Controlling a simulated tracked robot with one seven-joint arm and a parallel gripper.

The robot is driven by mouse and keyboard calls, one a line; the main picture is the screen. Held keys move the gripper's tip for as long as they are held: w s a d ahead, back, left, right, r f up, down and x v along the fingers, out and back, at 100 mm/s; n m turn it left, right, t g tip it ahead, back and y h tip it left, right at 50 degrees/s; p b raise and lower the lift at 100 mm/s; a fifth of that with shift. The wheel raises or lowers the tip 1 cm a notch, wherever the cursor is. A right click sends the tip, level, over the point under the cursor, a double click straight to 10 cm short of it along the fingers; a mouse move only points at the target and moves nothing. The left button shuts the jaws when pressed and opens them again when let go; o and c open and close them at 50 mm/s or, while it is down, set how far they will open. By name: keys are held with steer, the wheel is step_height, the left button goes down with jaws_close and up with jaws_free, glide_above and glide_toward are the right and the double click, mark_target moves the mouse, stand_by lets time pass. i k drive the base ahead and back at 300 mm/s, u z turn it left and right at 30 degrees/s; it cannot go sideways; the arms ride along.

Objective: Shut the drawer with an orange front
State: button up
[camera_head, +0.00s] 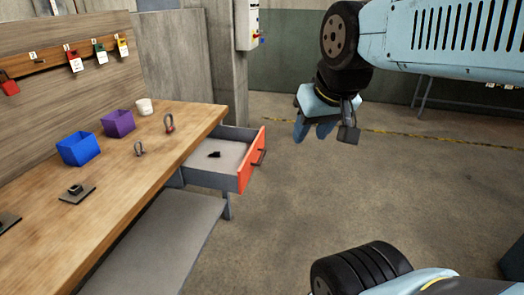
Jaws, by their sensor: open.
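The drawer with an orange front (246,175) is pulled well out from under the right end of the wooden workbench (165,150). A handle (259,158) sits on the outside of its front. A small dark object (214,155) lies on the drawer's grey floor. My gripper (325,134) hangs in the air to the right of the drawer, apart from it, with its fingers pointing down. It is open and nothing shows between the fingers.
On the bench stand a blue bin (78,149), a purple bin (118,123), a white cup (144,107) and two padlocks (169,123). A grey lower shelf (160,245) runs under the bench. The floor (290,210) right of the drawer is clear.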

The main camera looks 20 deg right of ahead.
mark_target(240, 148)
steer(key=z, duration=0.1)
steer(key=i, duration=1)
steer(key=u, duration=0.15)
steer(key=k, duration=0.6)
steer(key=z, duration=0.1)
